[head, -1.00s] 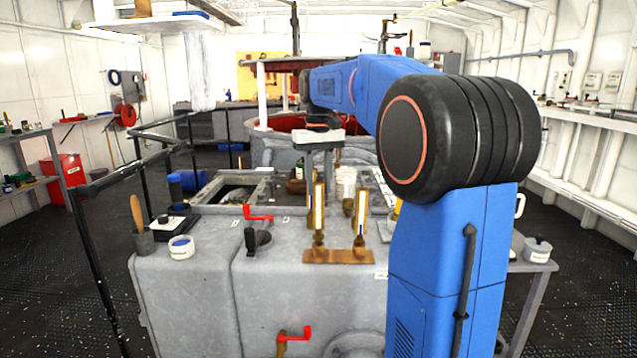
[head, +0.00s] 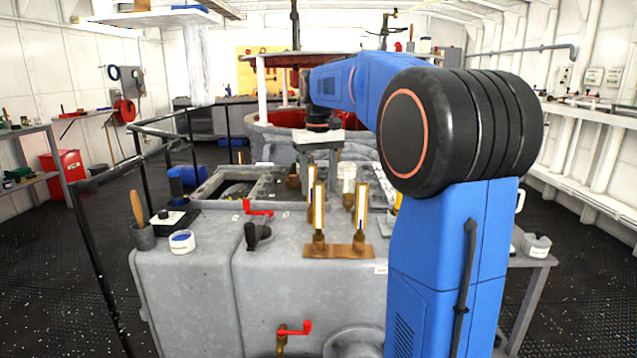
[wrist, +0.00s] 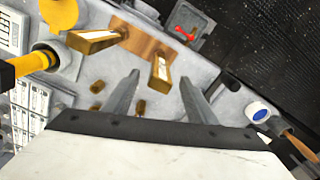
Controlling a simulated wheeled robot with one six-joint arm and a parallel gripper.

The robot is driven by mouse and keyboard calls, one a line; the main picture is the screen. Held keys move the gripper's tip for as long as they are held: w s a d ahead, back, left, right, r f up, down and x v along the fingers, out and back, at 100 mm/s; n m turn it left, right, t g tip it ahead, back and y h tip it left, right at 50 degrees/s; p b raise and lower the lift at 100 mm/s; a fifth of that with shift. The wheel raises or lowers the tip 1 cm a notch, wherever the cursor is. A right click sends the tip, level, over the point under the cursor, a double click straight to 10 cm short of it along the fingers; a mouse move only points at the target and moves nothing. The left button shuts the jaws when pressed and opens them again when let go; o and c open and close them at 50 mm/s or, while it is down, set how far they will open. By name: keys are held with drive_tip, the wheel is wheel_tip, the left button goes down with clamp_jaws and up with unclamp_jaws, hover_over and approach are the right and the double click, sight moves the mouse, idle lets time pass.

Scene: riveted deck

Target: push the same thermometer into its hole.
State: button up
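Two brass-framed thermometers stand upright in the head view, a left one (head: 319,212) and a right one (head: 361,212), on a brass plate (head: 345,251) on top of the grey engine casing. A third brass-framed piece (head: 311,180) shows partly hidden behind the left one. My gripper (head: 319,182) points down behind them, its fingers spread. In the wrist view the fingers of my gripper (wrist: 158,84) are apart. Small brass pieces (wrist: 140,108) show low on the casing. I cannot tell which hole is meant.
A red valve handle (head: 258,208) and a black lever (head: 257,236) stand left of the plate. A white-and-blue pot (head: 181,242) is at the left edge of the casing. A yellow-and-black object (wrist: 32,65) shows in the wrist view. The casing top before the plate is clear.

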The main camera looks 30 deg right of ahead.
wheel_tip(320, 180, up, 17)
drive_tip(key=shift+r, duration=0.15)
idle(0.8)
drive_tip(key=shift+a, duration=0.1)
drive_tip(key=s+a+f+n+t, duration=0.1)
drive_tip(key=s+a+f+t, duration=0.1)
drive_tip(key=s+a+f, duration=0.95)
drive_tip(key=s+a+f+t, duration=0.1)
drive_tip(key=s+a+f, duration=0.1)
drive_tip(key=s+f, duration=0.7)
drive_tip(key=s+a+f+n+t, duration=0.1)
drive_tip(key=s+a+f, duration=0.1)
drive_tip(key=s+f, duration=0.7)
wheel_tip(320, 180, down, 6)
drive_tip(key=shift+s+n+t, duration=0.3)
drive_tip(key=shift+s+t, duration=0.05)
drive_tip(key=shift+t, duration=0.05)
